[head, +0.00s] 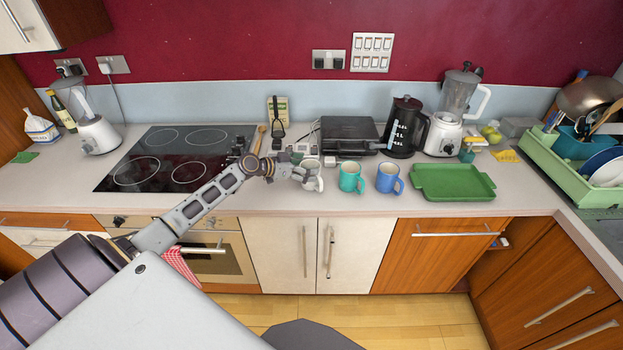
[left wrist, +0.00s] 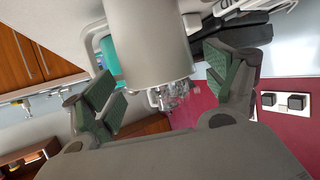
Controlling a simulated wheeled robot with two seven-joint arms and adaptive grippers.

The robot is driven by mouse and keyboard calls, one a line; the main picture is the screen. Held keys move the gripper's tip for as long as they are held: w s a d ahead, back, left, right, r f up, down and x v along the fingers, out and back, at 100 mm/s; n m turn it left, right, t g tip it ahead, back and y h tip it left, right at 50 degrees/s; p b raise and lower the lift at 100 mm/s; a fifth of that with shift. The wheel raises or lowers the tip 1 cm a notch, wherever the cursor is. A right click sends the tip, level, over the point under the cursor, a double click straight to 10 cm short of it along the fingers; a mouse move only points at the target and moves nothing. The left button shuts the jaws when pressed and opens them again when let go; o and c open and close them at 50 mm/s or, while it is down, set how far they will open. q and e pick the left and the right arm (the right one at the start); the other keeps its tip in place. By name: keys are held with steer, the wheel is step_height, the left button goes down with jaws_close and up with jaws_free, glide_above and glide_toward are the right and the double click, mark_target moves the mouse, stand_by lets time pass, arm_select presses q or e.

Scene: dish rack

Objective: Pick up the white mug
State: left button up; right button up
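The white mug (head: 313,178) stands upright on the counter near its front edge, left of the teal mug (head: 350,177) and the blue mug (head: 388,178). My left gripper (head: 288,166) is just to the left of the white mug at about its height. In the left wrist view the white mug (left wrist: 147,42) looms large, its handle to the left. The left gripper's green-padded fingers (left wrist: 174,76) are spread to either side of it. I see a gap by each pad, so the gripper is open and does not hold the mug. My right gripper is out of view.
A green tray (head: 452,182) lies right of the mugs. A black appliance (head: 348,133), a black kettle (head: 404,127) and a blender (head: 452,115) stand behind. The hob (head: 165,165) lies left, and a green dish rack (head: 575,180) stands far right.

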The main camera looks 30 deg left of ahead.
arm_select(q)
steer(key=shift+s, duration=0.1)
steer(key=c, duration=1.4)
steer(key=shift+c, duration=1.1)
steer(key=shift+r, duration=0.1)
step_height(320, 180, up, 10)
steer(key=b, duration=0.1)
steer(key=shift+a, duration=0.1)
